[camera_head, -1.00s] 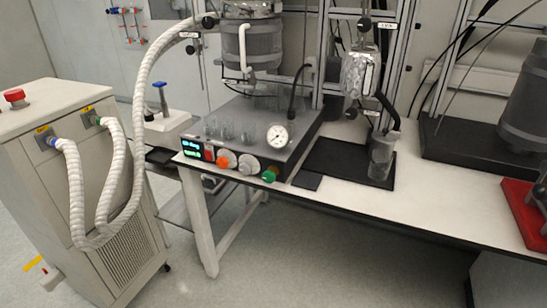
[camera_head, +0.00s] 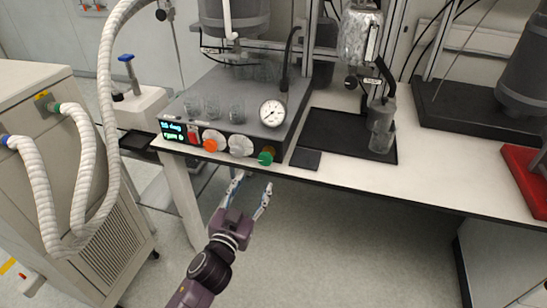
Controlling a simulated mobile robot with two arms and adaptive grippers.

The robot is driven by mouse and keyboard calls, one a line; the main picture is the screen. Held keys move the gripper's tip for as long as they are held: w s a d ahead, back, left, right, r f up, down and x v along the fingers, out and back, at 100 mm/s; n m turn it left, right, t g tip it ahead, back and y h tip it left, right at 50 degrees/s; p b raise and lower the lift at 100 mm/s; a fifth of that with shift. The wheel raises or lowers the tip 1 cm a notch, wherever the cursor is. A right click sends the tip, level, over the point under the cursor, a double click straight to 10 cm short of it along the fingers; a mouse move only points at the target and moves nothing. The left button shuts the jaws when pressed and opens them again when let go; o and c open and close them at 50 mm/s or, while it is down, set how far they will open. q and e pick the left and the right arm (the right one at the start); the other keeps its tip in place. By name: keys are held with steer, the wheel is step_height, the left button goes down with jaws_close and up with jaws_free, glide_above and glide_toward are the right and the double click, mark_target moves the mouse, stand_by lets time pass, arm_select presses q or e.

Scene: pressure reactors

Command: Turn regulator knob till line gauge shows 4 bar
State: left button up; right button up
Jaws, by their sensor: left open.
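The line gauge (camera_head: 272,113) is a round white dial on top of the dark control box at its right end; its reading is too small to tell. On the box's front face are a green knob (camera_head: 266,156) at the right, a pale grey knob (camera_head: 240,145), and a white knob with an orange part (camera_head: 213,141). Which one is the regulator knob I cannot tell for sure. My left gripper (camera_head: 250,188) is open and empty, below and in front of the table edge, just under the green and grey knobs, fingers pointing up towards them. My right gripper is not in view.
The control box (camera_head: 225,85) carries several glass beakers and a lit display (camera_head: 172,132). A black tray (camera_head: 330,135) with a glass vessel (camera_head: 382,125) stands to the right. A cabinet with thick white hoses (camera_head: 88,165) stands at left. The floor before the table is clear.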

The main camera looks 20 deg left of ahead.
mark_target(264, 161)
arm_select(q)
steer(key=w, duration=0.2)
steer(key=w+r, duration=0.1)
steer(key=w, duration=0.2)
steer(key=w+r+p, duration=0.1)
steer(key=w, duration=0.2)
steer(key=shift+d, duration=0.4)
steer(key=c, duration=1.2)
steer(key=shift+o, duration=0.2)
